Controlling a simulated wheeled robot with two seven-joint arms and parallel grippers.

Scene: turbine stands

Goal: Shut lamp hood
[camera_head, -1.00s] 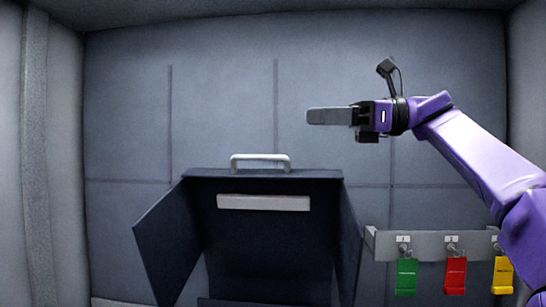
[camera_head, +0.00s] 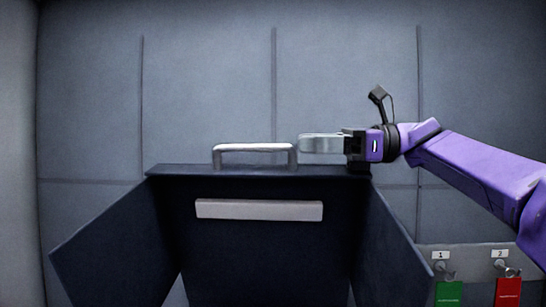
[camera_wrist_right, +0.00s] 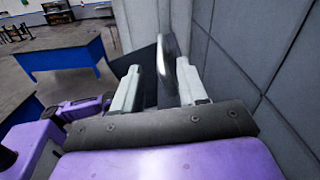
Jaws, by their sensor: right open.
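The lamp hood (camera_head: 265,250) is a dark navy box-like cover. It stands raised in the head view, with side panels flaring to the left and right. A pale handle (camera_head: 254,149) sits on its top edge, and a light grey strip (camera_head: 259,210) crosses its face. My right gripper (camera_head: 303,143) is at the right end of the handle, level with it. In the right wrist view the jaws (camera_wrist_right: 158,72) are open, and a pale curved bar, apparently the handle (camera_wrist_right: 167,58), shows between the fingers. Contact cannot be told. My left gripper is out of view.
A grey panelled wall (camera_head: 345,70) stands behind the hood. A rail at lower right carries a green tag (camera_head: 449,293) and a red tag (camera_head: 508,292). The right wrist view shows a blue-sided table (camera_wrist_right: 65,53) farther off across open floor.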

